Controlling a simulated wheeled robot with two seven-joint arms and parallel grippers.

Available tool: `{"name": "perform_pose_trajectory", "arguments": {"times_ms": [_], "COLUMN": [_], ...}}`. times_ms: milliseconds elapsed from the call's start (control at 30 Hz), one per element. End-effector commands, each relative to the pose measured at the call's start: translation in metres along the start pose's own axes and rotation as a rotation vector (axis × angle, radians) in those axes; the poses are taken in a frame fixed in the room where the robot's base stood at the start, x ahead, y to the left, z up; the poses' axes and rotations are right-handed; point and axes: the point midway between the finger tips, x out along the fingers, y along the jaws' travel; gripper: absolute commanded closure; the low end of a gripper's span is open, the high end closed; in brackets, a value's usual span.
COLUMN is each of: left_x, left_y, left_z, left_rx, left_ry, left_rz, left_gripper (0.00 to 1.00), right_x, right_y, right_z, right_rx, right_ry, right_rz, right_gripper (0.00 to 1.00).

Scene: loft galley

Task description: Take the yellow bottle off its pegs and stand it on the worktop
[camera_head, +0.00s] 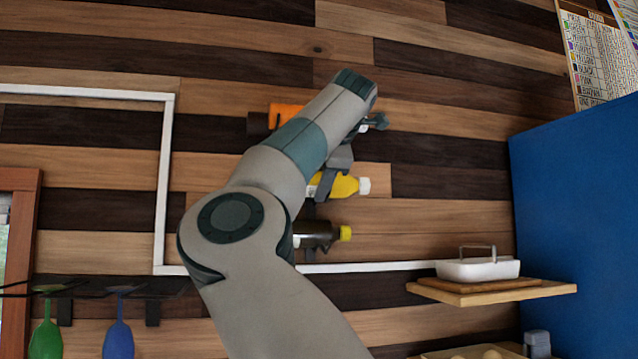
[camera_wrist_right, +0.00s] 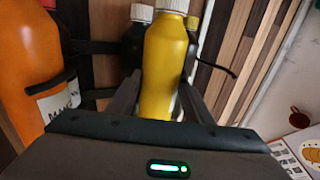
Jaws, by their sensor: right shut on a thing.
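The yellow bottle (camera_head: 344,186) with a white cap lies on its side against the plank wall, its cap pointing right in the head view. My right gripper (camera_head: 321,186) is shut on it; my right arm covers its left part. In the right wrist view the yellow bottle (camera_wrist_right: 165,70) stands between the two fingers of my right gripper (camera_wrist_right: 160,97). Its pegs are mostly hidden, so I cannot tell whether it still touches them. My left gripper is not in view.
An orange bottle (camera_head: 284,115) is above and a dark bottle with a yellow cap (camera_head: 318,234) below, both on the wall. A wooden shelf (camera_head: 500,292) holds a white dish (camera_head: 478,269) at the right. A blue panel (camera_head: 575,190) bounds the right side.

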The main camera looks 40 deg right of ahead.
Motion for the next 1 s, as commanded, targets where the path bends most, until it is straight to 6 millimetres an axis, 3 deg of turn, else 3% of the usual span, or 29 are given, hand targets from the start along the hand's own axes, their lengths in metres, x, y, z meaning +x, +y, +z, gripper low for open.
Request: {"name": "perform_pose_trajectory", "arguments": {"times_ms": [133, 767, 1000], "left_x": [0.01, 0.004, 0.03], "left_y": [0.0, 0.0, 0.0], "left_z": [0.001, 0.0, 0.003], "left_rx": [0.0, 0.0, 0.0], "left_ry": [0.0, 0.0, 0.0], "left_rz": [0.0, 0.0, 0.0], "left_gripper": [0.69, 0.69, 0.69], "right_x": [-0.006, -0.034, -0.066], "right_y": [0.003, 0.06, 0.038], "right_z": [0.001, 0.001, -0.001], "right_rx": [-0.001, 0.0, 0.001], "right_ry": [0.001, 0.0, 0.001], "right_rz": [0.005, 0.004, 0.006], "right_gripper": [0.91, 0.91, 0.91]}}
